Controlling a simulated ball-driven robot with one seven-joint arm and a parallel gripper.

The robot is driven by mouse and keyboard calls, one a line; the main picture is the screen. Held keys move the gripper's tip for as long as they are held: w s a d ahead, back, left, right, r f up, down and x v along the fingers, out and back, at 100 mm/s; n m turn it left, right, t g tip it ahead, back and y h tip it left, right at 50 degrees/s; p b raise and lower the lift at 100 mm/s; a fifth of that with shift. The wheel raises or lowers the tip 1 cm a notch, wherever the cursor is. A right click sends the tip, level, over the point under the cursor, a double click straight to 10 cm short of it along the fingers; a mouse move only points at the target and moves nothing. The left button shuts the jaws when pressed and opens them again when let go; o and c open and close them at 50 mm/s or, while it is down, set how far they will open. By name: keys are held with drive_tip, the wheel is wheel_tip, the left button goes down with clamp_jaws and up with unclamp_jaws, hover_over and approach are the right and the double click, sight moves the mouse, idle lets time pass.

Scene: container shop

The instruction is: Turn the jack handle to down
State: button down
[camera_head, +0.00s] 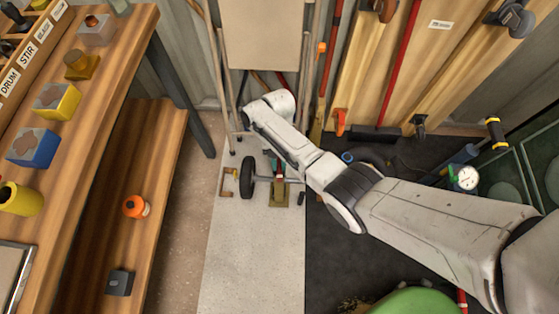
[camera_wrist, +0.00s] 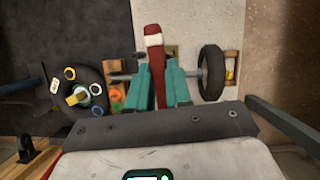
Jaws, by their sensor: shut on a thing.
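The jack handle (camera_wrist: 155,48) is a dark red lever with a white band near its rounded end. In the wrist view it runs up the middle between the two teal fingers of my gripper (camera_wrist: 157,78), which is shut on it. In the head view my gripper (camera_head: 274,164) is low over the floor, partly hidden by my arm. There, an olive-yellow block (camera_head: 278,194) shows just below the fingers. A black wheel (camera_head: 247,177) stands to the left; it also shows at right in the wrist view (camera_wrist: 212,72). I cannot tell the handle's exact angle.
A wooden workbench (camera_head: 118,75) with a lower shelf (camera_head: 85,240) stands at left. Long-handled tools and boards (camera_head: 335,60) lean at the back wall. The pale floor strip (camera_head: 255,255) is clear in front.

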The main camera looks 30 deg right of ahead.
drive_tip(key=n+h, duration=0.1)
drive_tip(key=n, duration=0.3)
drive_tip(key=shift+a+n+g+h, duration=0.15)
drive_tip(key=shift+n+g+h, duration=0.15)
drive_tip(key=shift+h, duration=0.1)
drive_tip(key=n+h, duration=0.1)
drive_tip(key=n, duration=0.2)
drive_tip(key=shift+a+n+p, duration=0.1)
drive_tip(key=shift+n+p, duration=0.2)
drive_tip(key=shift+n, duration=0.1)
drive_tip(key=n+h, duration=0.1)
drive_tip(key=n, duration=0.1)
drive_tip(key=n+t+p, duration=0.1)
drive_tip(key=n, duration=0.1)
drive_tip(key=shift+a+r+h, duration=0.1)
drive_tip(key=shift+h, duration=0.3)
drive_tip(key=shift+n+t+h+p, duration=0.55)
drive_tip(key=shift+n+p, duration=0.3)
drive_tip(key=shift+n, duration=1.25)
drive_tip(key=shift+a, duration=0.1)
drive_tip(key=c, duration=1)
unclamp_jaws()
drive_tip(key=shift+c, duration=0.2)
